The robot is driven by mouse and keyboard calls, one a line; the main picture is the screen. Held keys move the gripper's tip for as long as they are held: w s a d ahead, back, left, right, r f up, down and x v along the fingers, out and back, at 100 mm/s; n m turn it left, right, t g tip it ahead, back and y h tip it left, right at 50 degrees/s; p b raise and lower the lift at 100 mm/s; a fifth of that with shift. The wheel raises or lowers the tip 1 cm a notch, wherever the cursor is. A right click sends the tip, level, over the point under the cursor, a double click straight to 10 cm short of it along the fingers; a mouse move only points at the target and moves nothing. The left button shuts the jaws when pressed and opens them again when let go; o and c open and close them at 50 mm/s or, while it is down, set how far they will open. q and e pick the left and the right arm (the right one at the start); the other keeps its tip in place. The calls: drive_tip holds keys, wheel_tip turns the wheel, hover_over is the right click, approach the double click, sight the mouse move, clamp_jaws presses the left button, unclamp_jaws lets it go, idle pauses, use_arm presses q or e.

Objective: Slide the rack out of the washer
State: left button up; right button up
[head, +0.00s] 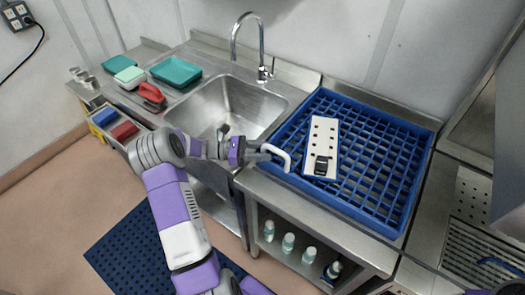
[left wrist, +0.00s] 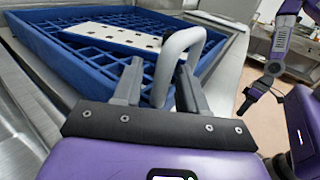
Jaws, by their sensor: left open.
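The blue grid rack (head: 375,190) sits on the metal counter to the right of the sink. A pale curved handle (head: 284,157) is at its front left side; in the left wrist view the handle (left wrist: 168,62) rises as a bent bar. My left gripper (head: 262,152) is open at the handle, and its fingers (left wrist: 158,88) show either side of the bar. Whether they touch it I cannot tell. A white plate with holes (head: 323,140) lies in the rack with a small black item on it. My right arm shows in the left wrist view, with its gripper (left wrist: 243,106) small and unclear.
The steel sink (head: 225,110) with a tall faucet (head: 262,45) is left of the rack. Green trays (head: 176,71) and a red-handled item (head: 152,94) lie beyond it. Several bottles (head: 288,243) stand on the shelf below. Metal equipment (head: 475,215) bounds the right side.

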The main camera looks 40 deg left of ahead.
use_arm(q)
drive_tip(key=v, duration=0.7)
drive_tip(key=shift+s+a, duration=0.15)
idle(0.3)
